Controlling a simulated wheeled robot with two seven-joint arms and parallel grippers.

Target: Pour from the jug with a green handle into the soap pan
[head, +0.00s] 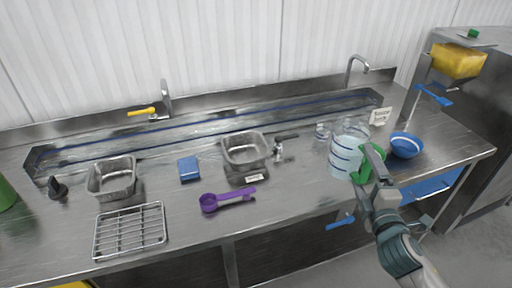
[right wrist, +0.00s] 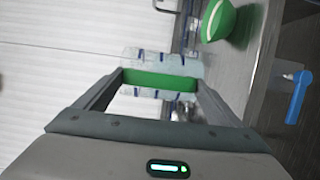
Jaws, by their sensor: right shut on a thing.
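A clear jug with blue bands (head: 345,155) and a green handle (head: 365,165) stands upright at the right part of the steel counter; I cannot tell if its base touches the counter. My right gripper (head: 372,172) is shut on the green handle. In the right wrist view the handle (right wrist: 160,80) lies between the fingers of my gripper (right wrist: 158,92). A steel pan (head: 246,152) with a small label in front sits mid-counter, left of the jug. A second steel pan (head: 112,176) sits farther left. The label text is too small to read. My left gripper is out of view.
A purple scoop (head: 228,199), a blue sponge (head: 189,168) and a wire rack (head: 130,230) lie on the counter. A tap-like fitting with a dark handle (head: 285,146) and glass jars (head: 322,132) stand between pan and jug. A blue bowl (head: 406,145) is right of the jug.

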